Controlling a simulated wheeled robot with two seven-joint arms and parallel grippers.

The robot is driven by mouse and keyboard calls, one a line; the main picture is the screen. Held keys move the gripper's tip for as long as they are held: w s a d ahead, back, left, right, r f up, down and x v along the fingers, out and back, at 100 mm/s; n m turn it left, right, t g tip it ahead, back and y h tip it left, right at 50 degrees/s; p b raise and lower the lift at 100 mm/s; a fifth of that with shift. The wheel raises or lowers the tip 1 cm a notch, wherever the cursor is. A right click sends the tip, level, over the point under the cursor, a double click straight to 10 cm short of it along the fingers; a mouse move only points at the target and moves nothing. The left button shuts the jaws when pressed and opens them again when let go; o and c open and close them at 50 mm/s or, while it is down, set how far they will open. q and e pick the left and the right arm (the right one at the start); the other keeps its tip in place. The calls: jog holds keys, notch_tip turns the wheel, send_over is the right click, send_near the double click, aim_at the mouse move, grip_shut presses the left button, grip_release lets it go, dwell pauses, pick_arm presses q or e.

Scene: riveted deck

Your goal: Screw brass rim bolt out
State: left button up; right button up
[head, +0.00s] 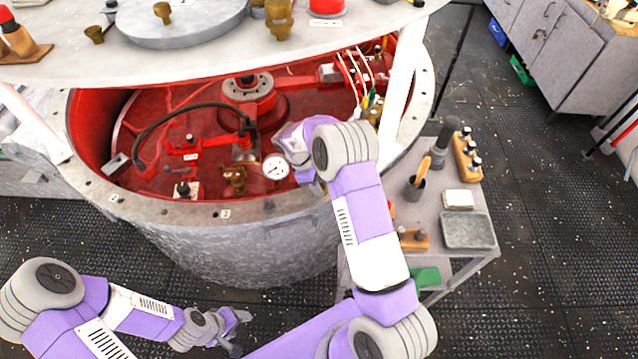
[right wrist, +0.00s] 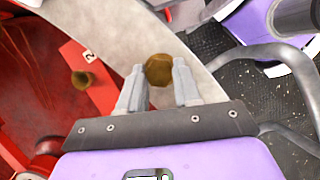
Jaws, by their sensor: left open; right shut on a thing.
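The brass rim bolt (right wrist: 158,70) shows in the right wrist view as a rounded brass head between my right fingertips, over the pale rim (right wrist: 115,25) of the round vessel. My right gripper (right wrist: 158,86) is shut on it. I cannot tell how far its thread sits in the rim. In the head view my right wrist hides the bolt and the fingers, and the vessel's rim (head: 265,208) curves below the red interior. My left gripper (head: 238,322) is open and empty, low over the floor in front of the vessel.
Another brass knob (right wrist: 85,78) stands on the red interior beside a numbered plate. A pressure gauge (head: 275,168) sits inside the vessel near my right wrist. A side cart with a grey tray (head: 467,231) stands to the right. A white plate (head: 200,50) overhangs the vessel.

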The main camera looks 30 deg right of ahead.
jog(key=n, duration=0.2)
jog(key=n+t, duration=0.1)
jog(key=n, duration=0.2)
jog(key=shift+s+a+f+n+t+h, duration=0.2)
jog(key=shift+s+n+t+h, duration=0.15)
jog(key=shift+n+t+h, duration=0.05)
jog(key=n+t, duration=0.1)
jog(key=n, duration=0.3)
jog(key=shift+s+t, duration=0.15)
jog(key=shift+t, duration=0.25)
jog(key=n+t, duration=0.1)
jog(key=n, duration=0.2)
jog(key=n+t+y, duration=0.1)
jog(key=n, duration=0.1)
jog(key=shift+s+d+n+b, duration=0.1)
jog(key=shift+s+n+b, duration=0.05)
jog(key=shift+n+b, duration=0.2)
jog(key=n+t+y, duration=0.1)
jog(key=n, duration=0.4)
jog(key=shift+s+d, duration=0.1)
jog(key=o, duration=1)
jog(key=shift+o, duration=0.2)
jog(key=shift+d, duration=0.1)
jog(key=shift+r, duration=0.1)
